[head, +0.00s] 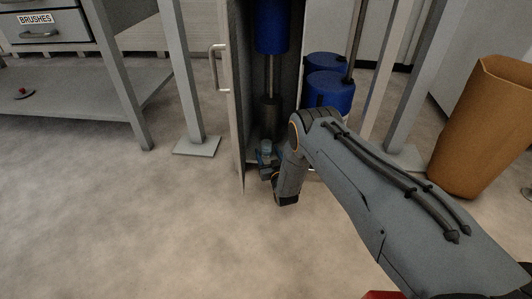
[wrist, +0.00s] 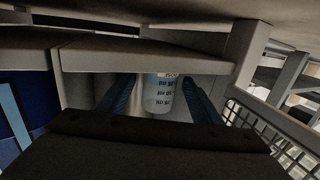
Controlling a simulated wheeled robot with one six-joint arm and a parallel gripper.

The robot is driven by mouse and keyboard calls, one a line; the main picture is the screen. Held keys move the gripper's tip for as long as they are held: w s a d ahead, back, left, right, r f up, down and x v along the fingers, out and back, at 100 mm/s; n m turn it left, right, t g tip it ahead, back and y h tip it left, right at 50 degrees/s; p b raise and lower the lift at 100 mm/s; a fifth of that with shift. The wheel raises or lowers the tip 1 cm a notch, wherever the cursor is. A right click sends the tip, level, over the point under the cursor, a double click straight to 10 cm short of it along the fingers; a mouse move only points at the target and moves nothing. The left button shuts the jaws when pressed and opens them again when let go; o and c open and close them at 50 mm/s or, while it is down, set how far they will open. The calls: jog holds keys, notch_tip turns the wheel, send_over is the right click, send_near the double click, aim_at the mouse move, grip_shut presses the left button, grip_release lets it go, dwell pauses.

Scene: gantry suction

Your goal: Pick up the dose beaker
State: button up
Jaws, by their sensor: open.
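In the head view the beaker (head: 266,147) shows small and pale at the bottom of the narrow cabinet. My gripper (head: 266,158) reaches into the cabinet's lower opening; in the wrist view my gripper (wrist: 155,98) is open, with a finger on each side of the beaker. I cannot tell whether either finger touches it.
Blue drums (head: 331,92) stand behind right. A tan bin (head: 483,125) is at right. Floor at left front is clear.

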jog(key=shift+r, duration=0.1)
jog(key=c, duration=1.2)
